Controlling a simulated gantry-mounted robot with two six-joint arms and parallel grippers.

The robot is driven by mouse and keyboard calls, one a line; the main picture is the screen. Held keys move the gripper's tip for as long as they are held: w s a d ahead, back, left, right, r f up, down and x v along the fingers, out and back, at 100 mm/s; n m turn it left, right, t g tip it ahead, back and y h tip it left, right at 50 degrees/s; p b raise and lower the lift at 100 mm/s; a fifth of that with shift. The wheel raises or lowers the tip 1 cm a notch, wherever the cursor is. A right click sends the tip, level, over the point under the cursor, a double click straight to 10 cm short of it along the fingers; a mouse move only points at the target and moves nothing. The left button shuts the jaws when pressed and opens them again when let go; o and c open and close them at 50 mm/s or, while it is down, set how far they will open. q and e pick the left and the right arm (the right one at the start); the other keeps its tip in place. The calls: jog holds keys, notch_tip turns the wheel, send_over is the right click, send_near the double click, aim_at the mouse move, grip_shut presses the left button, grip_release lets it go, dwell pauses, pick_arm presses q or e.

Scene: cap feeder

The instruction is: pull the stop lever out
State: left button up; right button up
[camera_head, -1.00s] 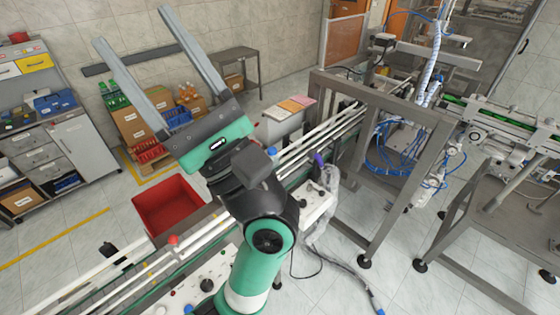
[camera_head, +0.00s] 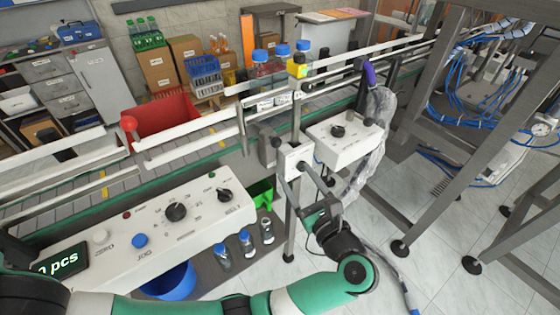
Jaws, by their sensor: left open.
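My left gripper (camera_head: 290,155) is open. Its arm comes in along the bottom edge and its two grey fingers point up and away, one on each side of a small white block (camera_head: 292,163) on an upright metal post (camera_head: 295,118). I cannot tell whether the fingers touch the block. No part is clearly recognisable as the stop lever between them; the fingers and wrist cover part of that spot. My right gripper is not in view.
A conveyor (camera_head: 190,150) with white rails runs across, carrying blue-capped bottles (camera_head: 261,68) beyond the post. A control panel (camera_head: 150,222) stands at the lower left, a white switch box (camera_head: 345,138) right of the post. A purple handle (camera_head: 370,73) and metal frame (camera_head: 425,165) stand further right.

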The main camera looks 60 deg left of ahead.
aim_at(278, 146)
pick_arm(q)
jog(key=a, duration=0.4)
jog(key=a+b, duration=0.1)
jog(key=a, duration=0.2)
jog(key=w+a, duration=0.1)
jog(key=a, duration=0.3)
jog(key=shift+a+r+b, duration=0.2)
jog(key=shift+a+b, duration=0.15)
grip_shut()
dwell(0.8)
